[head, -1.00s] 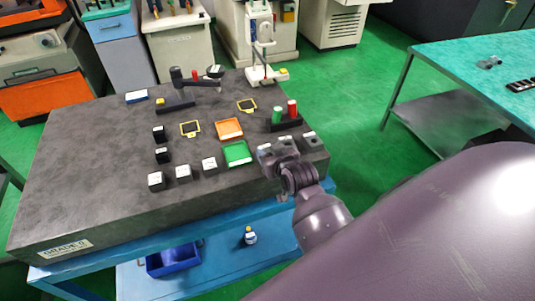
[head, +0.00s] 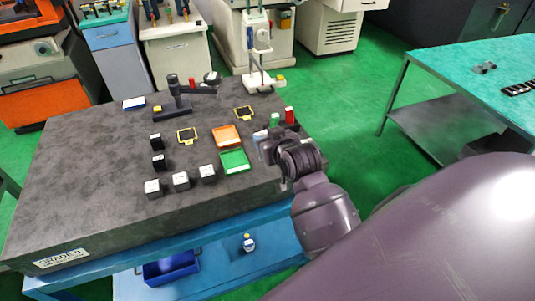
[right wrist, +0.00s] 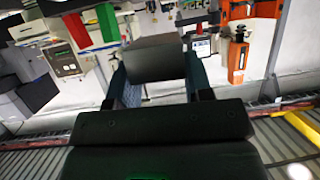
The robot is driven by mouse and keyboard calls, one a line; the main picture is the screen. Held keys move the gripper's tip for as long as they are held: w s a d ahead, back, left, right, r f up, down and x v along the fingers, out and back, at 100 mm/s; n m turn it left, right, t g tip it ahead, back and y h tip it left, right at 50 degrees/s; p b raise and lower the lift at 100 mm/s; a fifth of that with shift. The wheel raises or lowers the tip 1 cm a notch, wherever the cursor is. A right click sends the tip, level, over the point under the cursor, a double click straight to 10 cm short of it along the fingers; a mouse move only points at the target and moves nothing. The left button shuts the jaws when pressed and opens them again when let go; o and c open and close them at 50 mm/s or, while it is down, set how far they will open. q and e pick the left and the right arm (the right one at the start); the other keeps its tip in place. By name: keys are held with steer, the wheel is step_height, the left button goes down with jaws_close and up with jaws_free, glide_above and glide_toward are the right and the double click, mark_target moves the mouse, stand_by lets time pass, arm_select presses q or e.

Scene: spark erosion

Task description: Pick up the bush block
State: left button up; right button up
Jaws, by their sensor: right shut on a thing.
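My right gripper (head: 264,145) is over the right front part of the dark stone plate (head: 85,180). In the right wrist view its fingers (right wrist: 156,75) are shut on a dark grey block (right wrist: 156,57), which I take as the bush block. Its label is not readable. In the head view the gripper and arm hide most of it. Several black blocks with white tops stand on the plate, such as one at the front (head: 181,181). My left gripper is not in view.
A green tray (head: 234,161) and an orange tray (head: 226,136) lie left of the gripper. A red cylinder (head: 289,115) and a green cylinder (head: 274,119) stand just behind it. A measuring stand (head: 258,75) is at the back. The plate's left part is clear.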

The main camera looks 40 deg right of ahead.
step_height(320, 180, up, 12)
steer(key=s+a+f+n+y+b, duration=0.2)
steer(key=s+a+f+b, duration=0.1)
steer(key=a+f, duration=0.8)
arm_select(q)
steer(key=p, duration=0.3)
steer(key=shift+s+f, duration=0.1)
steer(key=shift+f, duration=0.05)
arm_select(e)
steer(key=w+d+r+m+h, duration=0.2)
steer(key=w+d+r, duration=0.1)
steer(key=d+r, duration=0.8)
steer(key=shift+r, duration=0.15)
